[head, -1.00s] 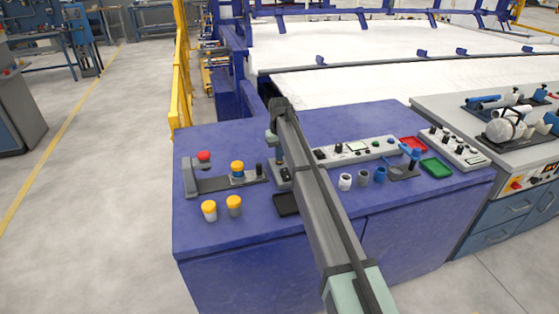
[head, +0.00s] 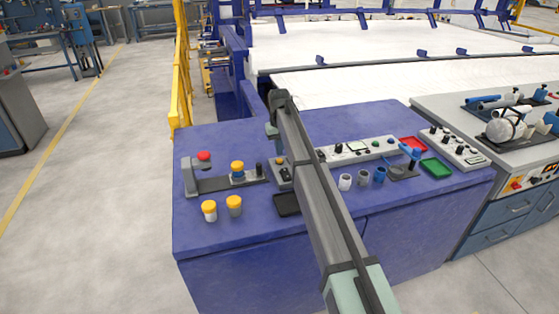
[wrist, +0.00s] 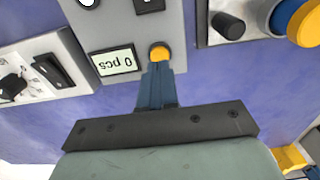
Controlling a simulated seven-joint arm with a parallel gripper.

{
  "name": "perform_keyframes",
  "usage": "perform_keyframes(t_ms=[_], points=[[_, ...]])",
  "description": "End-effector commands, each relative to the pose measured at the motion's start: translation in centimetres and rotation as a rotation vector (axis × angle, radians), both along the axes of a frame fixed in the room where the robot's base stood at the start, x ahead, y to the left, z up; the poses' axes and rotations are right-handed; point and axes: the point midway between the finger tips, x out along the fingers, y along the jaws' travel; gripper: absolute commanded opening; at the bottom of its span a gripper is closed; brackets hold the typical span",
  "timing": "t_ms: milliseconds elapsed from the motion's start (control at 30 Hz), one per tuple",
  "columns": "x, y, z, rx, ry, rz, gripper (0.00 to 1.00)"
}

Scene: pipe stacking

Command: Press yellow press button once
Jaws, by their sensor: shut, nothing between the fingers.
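The yellow press button (wrist: 159,51) is a small round orange-yellow cap on a grey panel in the wrist view, beside a display (wrist: 117,62) showing "0 pcs" upside down. In the head view the button (head: 280,160) shows just left of my arm. My gripper (wrist: 160,66) is shut and empty, its blue-grey fingertips overlapping the button's near edge in the wrist view. Whether they touch it cannot be told. In the head view the gripper hangs by the panel, its tips partly hidden.
A press station with a red button (head: 204,156) and a yellow-capped blue piece (head: 237,170) stands left. Two yellow-capped white cups (head: 209,210) are in front. A black tray (head: 286,205), a white control box (head: 358,149) and loose pipe pieces (head: 363,177) are also on the blue table.

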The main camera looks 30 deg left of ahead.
Motion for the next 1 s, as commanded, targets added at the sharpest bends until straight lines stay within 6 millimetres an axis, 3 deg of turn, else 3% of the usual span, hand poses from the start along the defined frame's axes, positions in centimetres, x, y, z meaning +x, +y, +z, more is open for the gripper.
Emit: perform_keyframes(t_ms=[533,1000], points=[[0.0,0.0,3.5,0.000,0.000,0.000,0.00],[0.0,0.0,3.8,0.000,0.000,0.000,0.00]])
